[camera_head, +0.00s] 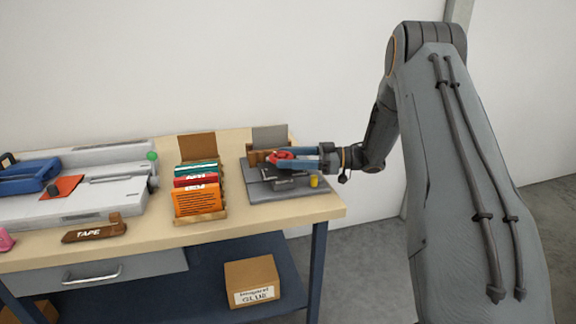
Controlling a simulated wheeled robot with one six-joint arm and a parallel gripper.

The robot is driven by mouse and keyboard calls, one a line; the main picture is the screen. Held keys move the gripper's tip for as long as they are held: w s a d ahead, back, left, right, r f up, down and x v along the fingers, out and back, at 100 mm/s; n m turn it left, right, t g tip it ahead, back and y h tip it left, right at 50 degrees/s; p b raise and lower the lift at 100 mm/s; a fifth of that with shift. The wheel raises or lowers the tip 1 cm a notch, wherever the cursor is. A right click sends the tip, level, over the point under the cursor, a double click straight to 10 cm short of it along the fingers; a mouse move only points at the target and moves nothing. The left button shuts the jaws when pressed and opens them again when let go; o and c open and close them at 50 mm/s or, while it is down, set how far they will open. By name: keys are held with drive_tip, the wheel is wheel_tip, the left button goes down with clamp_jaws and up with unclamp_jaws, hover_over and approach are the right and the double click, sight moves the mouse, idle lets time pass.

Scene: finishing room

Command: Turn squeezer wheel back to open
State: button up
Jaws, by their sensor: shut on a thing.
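The squeezer is a dark grey device (287,192) on the right end of the table, with a brown wooden part at its back. Its red wheel (280,156) shows at the top, partly covered by my gripper. My gripper (285,162) comes in level from the right, with blue fingers shut on the red wheel. The far side of the wheel and the exact finger contact are too small to make out.
A rack of upright coloured booklets (197,198) stands just left of the squeezer. A small yellow object (313,182) sits by its right side. A large pale machine (95,200) fills the table's left. The table's front right corner (325,208) is bare.

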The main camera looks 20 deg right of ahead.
drive_tip(key=n+g+b, duration=0.1)
drive_tip(key=g, duration=0.1)
drive_tip(key=n+g+b, duration=0.2)
drive_tip(key=shift+w+f+g+y, duration=0.1)
drive_tip(key=shift+w+g+y, duration=0.3)
drive_tip(key=shift+n+g+b, duration=0.8)
drive_tip(key=shift+g+b, duration=0.2)
drive_tip(key=shift+g, duration=0.1)
drive_tip(key=shift+a+r, duration=0.1)
drive_tip(key=shift+r, duration=0.1)
drive_tip(key=o, duration=1)
drive_tip(key=shift+a, duration=0.1)
drive_tip(key=shift+o, duration=0.2)
drive_tip(key=shift+d, duration=0.3)
